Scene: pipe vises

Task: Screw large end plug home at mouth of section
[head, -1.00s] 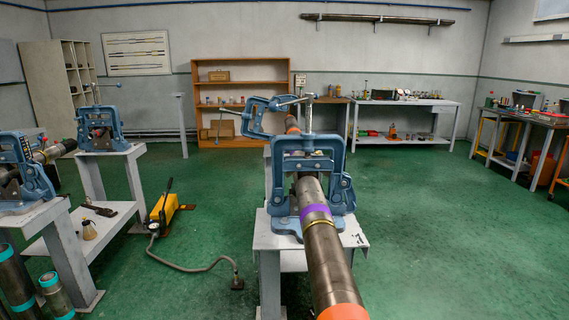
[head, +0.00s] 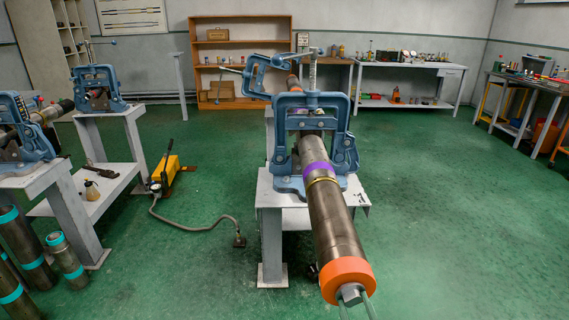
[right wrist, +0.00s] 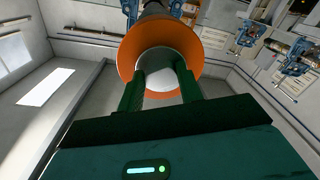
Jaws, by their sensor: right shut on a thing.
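The pipe section (head: 335,225) lies through the blue vise, its near end pointing toward me, with a purple band and a brass-coloured ring. At its mouth sits the large end plug (head: 347,276), a thick orange collar with a grey stub facing me. The plug also shows in the right wrist view (right wrist: 187,40), its orange rim around a pale round end. My right gripper (head: 357,301) is shut on the plug's stub; its two fingers (right wrist: 160,82) lie on either side of it. Whether a gap remains between plug and pipe is not clear. My left gripper is out of view.
The blue vise (head: 281,150) stands on a grey stand (head: 269,196). Another vise stand (head: 128,118) is at left, with banded cylinders (head: 66,258) below left. A yellow pump (head: 168,170) and its hose lie on the floor. The green floor at right is clear.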

